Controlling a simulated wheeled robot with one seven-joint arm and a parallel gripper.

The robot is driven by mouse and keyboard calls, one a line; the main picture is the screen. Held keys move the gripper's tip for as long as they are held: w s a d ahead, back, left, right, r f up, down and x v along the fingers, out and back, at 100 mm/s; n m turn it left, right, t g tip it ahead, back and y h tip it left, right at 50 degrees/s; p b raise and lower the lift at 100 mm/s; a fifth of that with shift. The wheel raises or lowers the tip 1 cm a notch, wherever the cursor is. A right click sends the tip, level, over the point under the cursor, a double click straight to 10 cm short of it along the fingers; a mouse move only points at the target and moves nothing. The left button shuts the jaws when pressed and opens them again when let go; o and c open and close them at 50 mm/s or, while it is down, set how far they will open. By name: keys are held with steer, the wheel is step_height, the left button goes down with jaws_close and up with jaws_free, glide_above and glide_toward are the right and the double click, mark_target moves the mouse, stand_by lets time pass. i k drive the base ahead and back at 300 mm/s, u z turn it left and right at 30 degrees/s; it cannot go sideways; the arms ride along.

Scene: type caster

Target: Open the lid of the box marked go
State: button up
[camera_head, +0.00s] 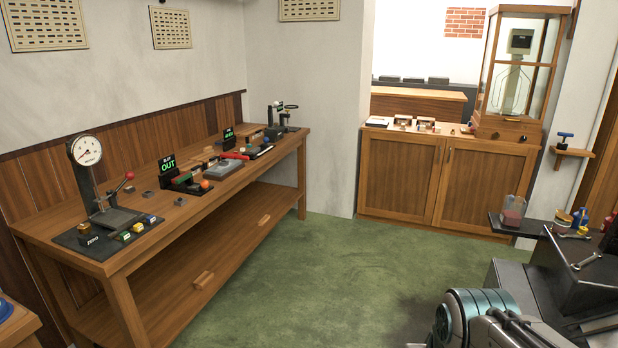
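I cannot make out a box marked go; no such marking is readable in the head view. Two small boxes, a left one (402,121) and a right one (425,125), sit side by side on the wooden cabinet (425,180) at the back. They are too small to tell their lids or labels. Part of my arm (475,318) shows at the bottom right. My gripper's fingers are not in view.
A long wooden workbench (190,215) along the left wall holds a dial gauge (87,150), displays and small parts. A glass case (515,75) stands on the cabinet. A dark bench (520,226) with small items is at right. The green floor (340,270) between is clear.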

mark_target(185, 165)
steer(key=u, duration=0.1)
steer(key=i, duration=1.6)
steer(key=u, duration=0.75)
steer(key=i, duration=1.9)
steer(key=u, duration=0.75)
steer(key=i, duration=0.8)
steer(key=u, duration=0.25)
